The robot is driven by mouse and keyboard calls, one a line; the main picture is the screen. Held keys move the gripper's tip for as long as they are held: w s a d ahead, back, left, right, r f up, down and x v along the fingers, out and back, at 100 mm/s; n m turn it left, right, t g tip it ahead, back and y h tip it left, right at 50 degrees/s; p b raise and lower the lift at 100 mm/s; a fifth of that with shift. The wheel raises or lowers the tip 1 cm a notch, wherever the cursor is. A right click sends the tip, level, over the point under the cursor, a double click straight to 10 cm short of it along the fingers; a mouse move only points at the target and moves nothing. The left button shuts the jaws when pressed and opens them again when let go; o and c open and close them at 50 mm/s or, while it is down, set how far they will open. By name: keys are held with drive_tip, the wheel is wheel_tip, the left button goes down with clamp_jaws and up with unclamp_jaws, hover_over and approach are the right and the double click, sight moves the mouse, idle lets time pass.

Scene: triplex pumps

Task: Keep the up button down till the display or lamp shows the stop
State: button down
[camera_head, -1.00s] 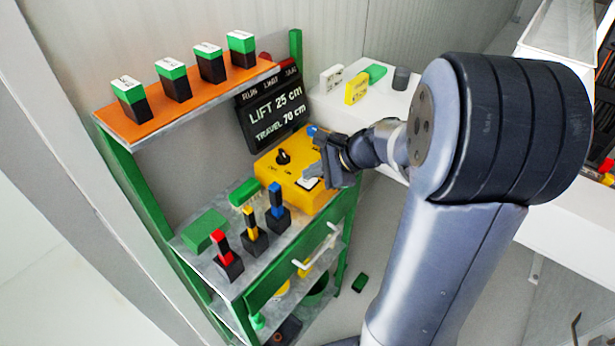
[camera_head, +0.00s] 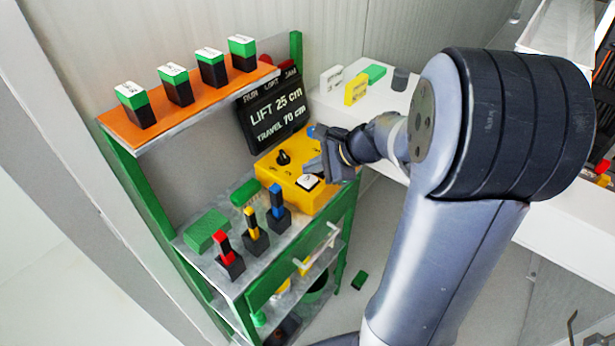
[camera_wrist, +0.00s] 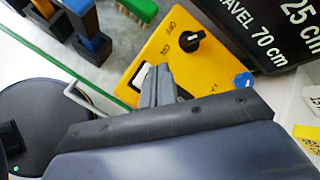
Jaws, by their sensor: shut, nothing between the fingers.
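The yellow control box (camera_head: 275,178) stands on the bench top. It carries a black rotary switch (camera_head: 283,157), a white button (camera_head: 308,181) and a blue button (camera_head: 312,131). The switch has OFF and ON marks in the wrist view (camera_wrist: 191,40). My gripper (camera_head: 311,165) is shut and empty, its tip just behind and above the white button, seemingly apart from it. In the wrist view the fingertips (camera_wrist: 157,77) overlap the white button's edge (camera_wrist: 141,76).
Red, yellow and blue-topped blocks (camera_head: 254,232) stand left of the box, with a green brush (camera_head: 245,192) behind. An orange shelf (camera_head: 190,103) with several green-topped blocks overhangs the bench. A white counter (camera_head: 350,112) with small items lies right of the display.

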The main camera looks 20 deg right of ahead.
sight(312, 180)
drive_tip(key=shift+r+p, duration=2.15)
drive_tip(key=shift+r, duration=0.45)
drive_tip(key=shift+f, duration=0.1)
